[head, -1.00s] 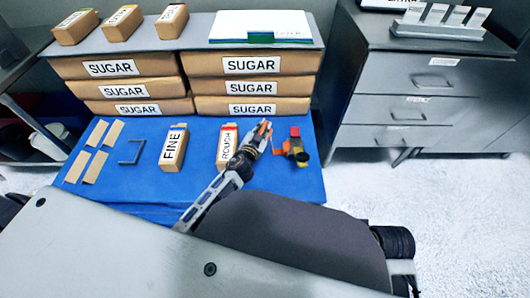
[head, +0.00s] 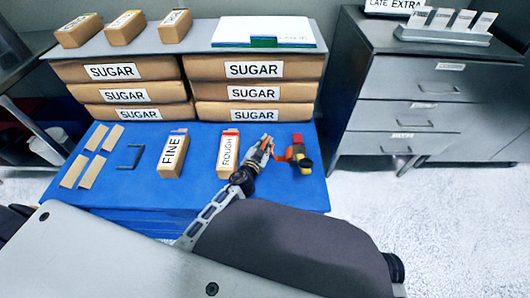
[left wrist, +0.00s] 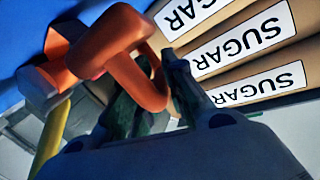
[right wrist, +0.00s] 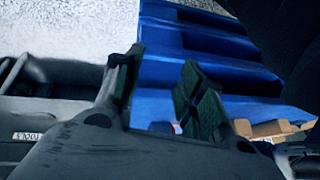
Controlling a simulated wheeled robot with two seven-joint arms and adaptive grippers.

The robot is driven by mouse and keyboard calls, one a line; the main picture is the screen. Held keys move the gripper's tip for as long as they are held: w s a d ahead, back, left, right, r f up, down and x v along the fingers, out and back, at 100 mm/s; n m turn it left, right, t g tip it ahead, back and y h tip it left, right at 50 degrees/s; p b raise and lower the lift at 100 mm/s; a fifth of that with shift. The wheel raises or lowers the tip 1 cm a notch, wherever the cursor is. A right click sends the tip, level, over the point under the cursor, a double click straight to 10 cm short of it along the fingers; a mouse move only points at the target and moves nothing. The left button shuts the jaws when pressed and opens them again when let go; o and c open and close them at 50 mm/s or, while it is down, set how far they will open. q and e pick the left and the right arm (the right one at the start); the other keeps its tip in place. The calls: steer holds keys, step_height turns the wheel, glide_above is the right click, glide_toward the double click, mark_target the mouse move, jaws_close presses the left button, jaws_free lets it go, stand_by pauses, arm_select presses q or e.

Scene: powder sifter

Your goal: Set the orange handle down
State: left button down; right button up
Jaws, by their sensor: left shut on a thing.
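The orange handle (left wrist: 125,45) is a thick rounded loop in the left wrist view. My left gripper (left wrist: 165,85) is shut on it, its dark fingers around one side of the loop. In the head view my left gripper (head: 266,147) is over the right part of the blue table, just right of the ROUGH box. The handle (head: 281,156) runs right from it toward a red, yellow and dark device (head: 299,152), and appears joined to it. I cannot tell whether the device touches the table. My right gripper (right wrist: 160,95) is open and empty in its wrist view.
The ROUGH box (head: 229,155) and FINE box (head: 174,154) stand on the blue table (head: 130,187). A dark bracket (head: 130,157) and several tan strips (head: 89,176) lie at left. SUGAR packs (head: 255,68) are stacked behind.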

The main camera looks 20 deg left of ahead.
arm_select(q)
steer(key=shift+f, duration=0.15)
arm_select(e)
steer(key=shift+f, duration=0.25)
arm_select(q)
steer(key=shift+f+b, duration=0.4)
steer(key=shift+f, duration=0.05)
steer(key=shift+f+b, duration=1.05)
steer(key=shift+f, duration=0.5)
arm_select(e)
steer(key=shift+m+t+y, duration=0.4)
steer(key=shift+t, duration=0.2)
steer(key=shift+w+a+f, duration=0.1)
steer(key=shift+a+f, duration=0.1)
steer(key=shift+f, duration=0.75)
steer(key=shift+a+f, duration=0.25)
steer(key=shift+f, duration=0.75)
steer(key=shift+w+a+f, duration=0.1)
steer(key=shift+a+f, duration=0.1)
steer(key=shift+f, duration=0.75)
arm_select(q)
steer(key=shift+f, duration=0.1)
arm_select(e)
steer(key=shift+f, duration=0.1)
arm_select(q)
steer(key=c, duration=1.5)
jaws_free()
steer(key=shift+o, duration=0.2)
